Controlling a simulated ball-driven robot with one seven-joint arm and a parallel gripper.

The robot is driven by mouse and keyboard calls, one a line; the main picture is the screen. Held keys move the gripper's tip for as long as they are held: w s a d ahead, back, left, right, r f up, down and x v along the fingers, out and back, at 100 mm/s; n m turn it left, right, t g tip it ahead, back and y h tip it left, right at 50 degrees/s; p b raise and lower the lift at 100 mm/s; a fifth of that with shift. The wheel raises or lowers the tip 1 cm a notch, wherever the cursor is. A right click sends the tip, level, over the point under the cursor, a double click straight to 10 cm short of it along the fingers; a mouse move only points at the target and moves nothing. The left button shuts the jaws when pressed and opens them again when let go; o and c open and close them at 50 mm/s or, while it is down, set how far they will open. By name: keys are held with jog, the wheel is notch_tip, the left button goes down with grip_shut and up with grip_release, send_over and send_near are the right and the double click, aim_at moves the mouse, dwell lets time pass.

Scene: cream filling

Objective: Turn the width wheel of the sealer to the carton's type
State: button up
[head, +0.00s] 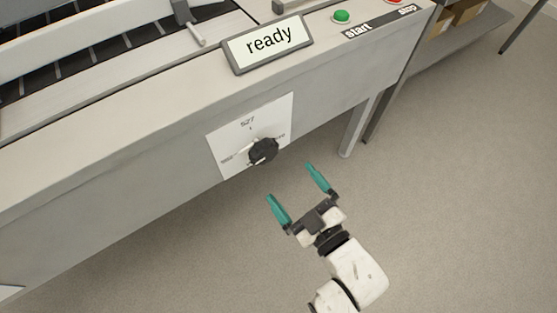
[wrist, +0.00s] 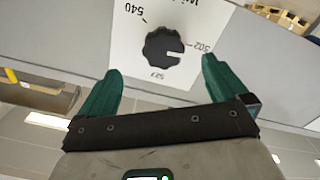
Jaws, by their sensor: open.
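The width wheel (head: 263,151) is a black knurled knob on a white dial plate (head: 222,140) on the front of the sealer (head: 120,165). In the wrist view the wheel (wrist: 160,48) has a white mark pointing right towards the label 302. The plate also carries 540 and 527; the wrist picture shows the lettering upside down. My gripper (head: 290,182) is open and empty, its teal fingers apart in front of and below the wheel in the head view. In the wrist view my gripper (wrist: 161,65) has the wheel between its fingertips in the picture, with no contact visible.
A sign (head: 268,43) on the sealer reads "ready". A green start button (head: 341,16) and a red stop button (head: 394,1) are at the upper right. A leg (head: 357,125) stands right of the plate. Brown boxes (head: 468,12) sit on a shelf. The floor is clear.

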aim_at(267, 156)
jog(key=w+a+m+p, duration=0.1)
jog(key=w+a+p, duration=0.1)
jog(key=w+p, duration=0.1)
jog(key=w+a+m+p, duration=0.1)
jog(key=w+a+p, duration=0.1)
jog(key=p, duration=0.3)
jog(key=w+a+r+m+p, duration=0.1)
jog(key=w+a+p, duration=0.2)
jog(key=w+p, duration=0.1)
jog(key=shift+m, duration=0.4)
jog(key=shift+r, duration=0.1)
jog(key=shift+c, duration=0.4)
jog(key=c, duration=0.9)
jog(key=shift+o, duration=0.2)
jog(key=shift+n, duration=0.3)
